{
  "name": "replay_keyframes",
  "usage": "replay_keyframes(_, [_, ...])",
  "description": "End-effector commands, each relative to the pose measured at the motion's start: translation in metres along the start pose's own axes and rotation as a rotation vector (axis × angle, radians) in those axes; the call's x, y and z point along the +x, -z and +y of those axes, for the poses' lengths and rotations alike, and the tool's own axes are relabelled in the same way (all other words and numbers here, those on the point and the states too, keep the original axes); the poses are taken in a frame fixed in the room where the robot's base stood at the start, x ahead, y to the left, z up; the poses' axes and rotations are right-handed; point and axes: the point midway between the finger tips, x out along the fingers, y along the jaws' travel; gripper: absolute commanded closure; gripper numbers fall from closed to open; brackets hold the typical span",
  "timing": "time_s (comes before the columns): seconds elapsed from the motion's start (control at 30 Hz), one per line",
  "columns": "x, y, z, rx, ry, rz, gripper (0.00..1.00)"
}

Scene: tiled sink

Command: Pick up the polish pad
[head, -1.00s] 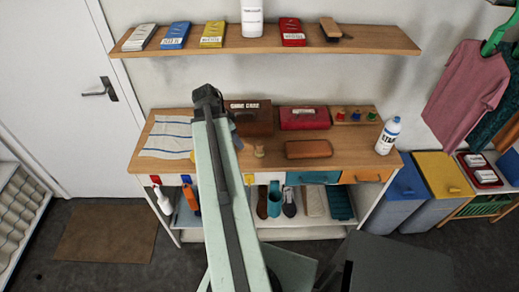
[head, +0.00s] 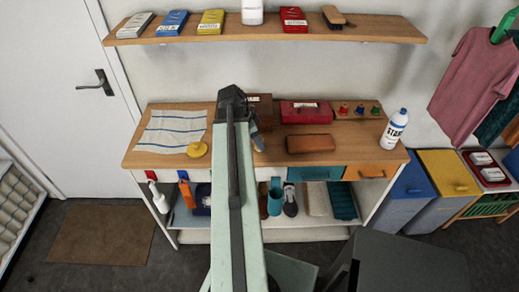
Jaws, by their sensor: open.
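The polish pad seems to be the round yellow pad (head: 197,149) lying flat on the wooden worktop, at the lower right edge of a white cloth with blue stripes (head: 170,131). It is in plain view, left of my arm. My arm reaches up over the worktop and hides most of my gripper. A blue-grey part of my gripper (head: 257,138) shows just right of the arm, above the worktop. My gripper is open and is to the right of the pad, apart from it.
Right of my arm are a brown case (head: 311,143), a red box (head: 306,112), small coloured pieces and a white bottle (head: 395,129). A shelf (head: 375,29) with packets, a bottle and a brush hangs above. The worktop right around the pad is mostly clear.

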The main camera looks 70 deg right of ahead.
Motion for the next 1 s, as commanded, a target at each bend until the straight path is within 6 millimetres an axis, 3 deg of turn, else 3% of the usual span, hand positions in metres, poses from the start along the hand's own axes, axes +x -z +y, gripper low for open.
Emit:
replay_keyframes(0.03, [0.009, -0.002, 0.0, 0.0, 0.0, 0.0, 0.5])
replay_keyframes(0.23, [0.006, 0.0, 0.0, -0.001, 0.001, 0.0, 0.5])
replay_keyframes(0.27, [0.006, 0.0, 0.0, -0.001, 0.001, 0.0, 0.56])
replay_keyframes(0.4, [0.005, 0.0, 0.0, -0.001, 0.001, 0.0, 0.95])
replay_keyframes(0.43, [0.005, 0.0, 0.0, -0.001, 0.001, 0.0, 1.0])
replay_keyframes(0.77, [0.003, 0.001, 0.0, -0.002, 0.001, 0.0, 1.0])
replay_keyframes(1.0, [-0.027, 0.013, 0.0, -0.002, 0.001, 0.0, 1.0])
